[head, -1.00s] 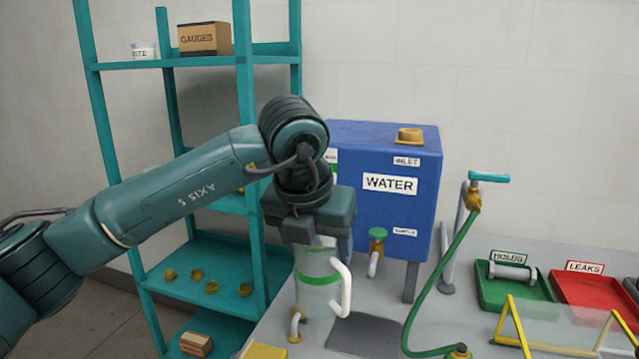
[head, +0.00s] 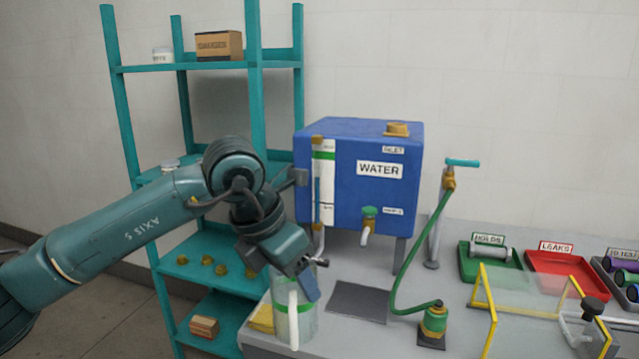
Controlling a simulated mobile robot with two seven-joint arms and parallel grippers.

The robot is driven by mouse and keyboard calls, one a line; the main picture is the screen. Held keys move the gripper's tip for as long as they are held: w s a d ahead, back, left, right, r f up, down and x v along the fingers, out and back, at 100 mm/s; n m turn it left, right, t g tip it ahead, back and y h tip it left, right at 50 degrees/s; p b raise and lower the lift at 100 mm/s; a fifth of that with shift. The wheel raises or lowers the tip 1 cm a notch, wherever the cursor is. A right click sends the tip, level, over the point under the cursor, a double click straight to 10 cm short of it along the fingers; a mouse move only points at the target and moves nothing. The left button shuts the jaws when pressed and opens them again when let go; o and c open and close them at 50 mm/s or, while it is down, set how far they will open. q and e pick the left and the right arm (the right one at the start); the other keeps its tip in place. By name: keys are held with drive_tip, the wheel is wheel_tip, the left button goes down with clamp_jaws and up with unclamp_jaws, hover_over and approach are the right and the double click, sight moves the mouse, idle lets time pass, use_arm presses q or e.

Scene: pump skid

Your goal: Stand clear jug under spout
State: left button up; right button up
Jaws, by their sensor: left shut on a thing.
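The clear jug (head: 306,325) has a green band and a white handle that now faces toward me. My left gripper (head: 306,272) is shut on the jug at its upper rim and holds it upright near the table's left front edge. I cannot tell whether the jug's base touches the table. The spout (head: 366,236) with a green knob sticks out low on the front of the blue WATER tank (head: 345,200). The jug is in front and to the left of this spout. My right gripper is not in view.
A dark grey mat (head: 357,302) lies bare below the spout. A green hose (head: 412,265) runs from a teal-handled tap to a green and brass fitting (head: 433,325). Green (head: 480,275) and red (head: 560,283) trays stand right. A yellow-framed clear guard (head: 525,300) stands front right.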

use_arm(q)
drive_tip(key=s+a+f+m+g+y+p, duration=0.1)
drive_tip(key=s+a+f+m+g, duration=0.2)
drive_tip(key=m, duration=1)
drive_tip(key=s+a+f+m+g+y+p, duration=0.1)
drive_tip(key=s+a+f+m+g, duration=0.3)
drive_tip(key=s+a+f+m, duration=0.4)
drive_tip(key=a+f+m+y, duration=0.1)
drive_tip(key=a+m, duration=0.3)
drive_tip(key=m, duration=0.1)
drive_tip(key=shift+a+f, duration=0.2)
drive_tip(key=shift+f, duration=0.2)
drive_tip(key=shift+d, duration=0.1)
